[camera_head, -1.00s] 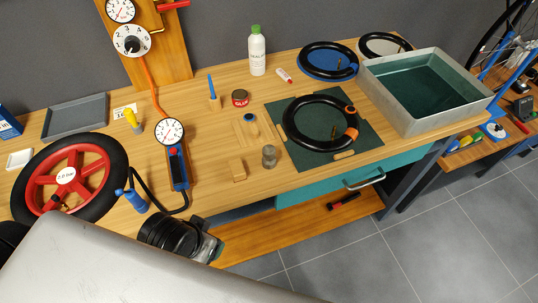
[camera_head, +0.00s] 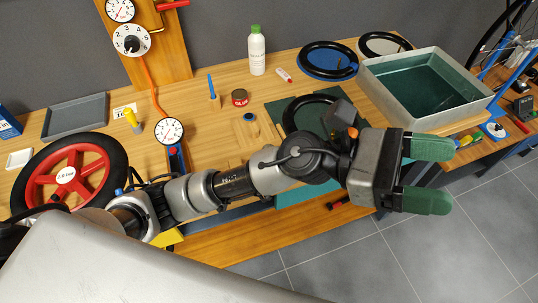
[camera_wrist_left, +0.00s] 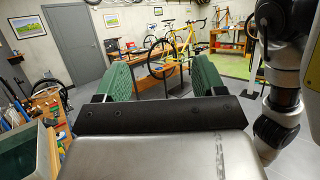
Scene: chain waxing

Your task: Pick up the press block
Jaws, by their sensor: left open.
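My left gripper (camera_head: 428,174) is open and empty, its two green fingers pointing right beyond the bench's front edge. In the left wrist view the fingers (camera_wrist_left: 162,78) stand wide apart with nothing between them. A small wooden piece with a round blue top (camera_head: 249,117) lies on the bench, left of the green mat (camera_head: 277,112). I cannot tell for sure whether it is the press block. The plain wooden block seen earlier in front of it is now largely behind my left arm. My right gripper is not in view.
A black tyre ring (camera_head: 304,106) on the mat is partly behind my arm. A grey metal tank (camera_head: 415,118) stands at the bench's right end. A red wheel (camera_head: 50,182), a glue tin (camera_head: 240,97) and a white bottle (camera_head: 257,55) stand on the bench. Open floor lies front right.

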